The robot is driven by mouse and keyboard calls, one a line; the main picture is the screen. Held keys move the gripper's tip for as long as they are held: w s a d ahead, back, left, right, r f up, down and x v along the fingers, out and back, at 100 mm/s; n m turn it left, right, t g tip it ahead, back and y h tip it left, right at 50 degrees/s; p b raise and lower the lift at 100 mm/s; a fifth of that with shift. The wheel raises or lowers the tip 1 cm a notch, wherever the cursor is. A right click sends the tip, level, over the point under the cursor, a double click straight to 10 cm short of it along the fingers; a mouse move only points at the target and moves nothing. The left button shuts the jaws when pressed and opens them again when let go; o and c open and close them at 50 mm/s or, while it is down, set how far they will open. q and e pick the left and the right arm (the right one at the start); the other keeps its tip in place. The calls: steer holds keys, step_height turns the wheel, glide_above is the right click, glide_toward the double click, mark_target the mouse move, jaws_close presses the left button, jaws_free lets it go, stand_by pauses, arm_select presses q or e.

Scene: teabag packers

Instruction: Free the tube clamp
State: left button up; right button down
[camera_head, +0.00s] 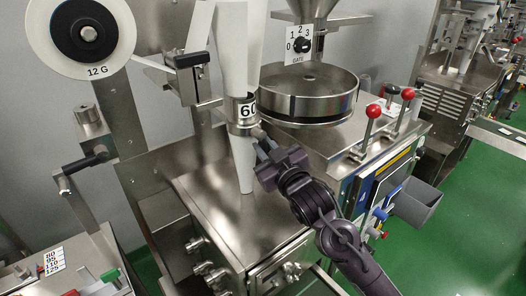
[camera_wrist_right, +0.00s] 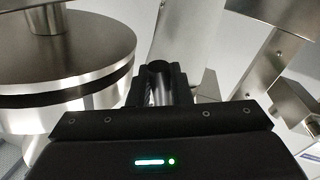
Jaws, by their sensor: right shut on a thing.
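The tube clamp (camera_head: 240,128) is a metal collar below a label reading 60, around the white vertical tube (camera_head: 233,45) on the packing machine. My right gripper (camera_head: 262,142) comes in from the lower right and meets the clamp at its right front side. In the right wrist view my right gripper (camera_wrist_right: 160,90) is shut on a small dark upright round handle (camera_wrist_right: 159,68), which appears to belong to the clamp. The fingers hide much of it. I cannot tell whether the clamp is locked or loose. My left gripper is not in view.
A round steel bowl (camera_head: 310,92) stands close to the right of the tube, with a gate dial (camera_head: 301,45) behind. Red-knobbed levers (camera_head: 374,111) rise at right. A film reel (camera_head: 82,36) and a crank (camera_head: 85,163) are at left. The steel top (camera_head: 215,190) below is mostly clear.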

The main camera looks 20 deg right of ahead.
steer(key=r+n+y+b, duration=0.1)
steer(key=n+y+b, duration=0.1)
steer(key=n, duration=0.6)
steer(key=d+r+n+y+b, duration=0.1)
steer(key=r+n+b, duration=0.1)
steer(key=n+b, duration=0.3)
steer(key=d+r+n+y+b, duration=0.1)
steer(key=r+n+y+b, duration=0.1)
steer(key=n, duration=0.9)
steer(key=shift+w+r+g+y+b, duration=0.25)
steer(key=shift+w+g+y+b, duration=0.1)
steer(key=shift+b, duration=0.45)
steer(key=c, duration=1.3)
jaws_free()
steer(key=shift+r, duration=0.1)
steer(key=shift+c, duration=0.2)
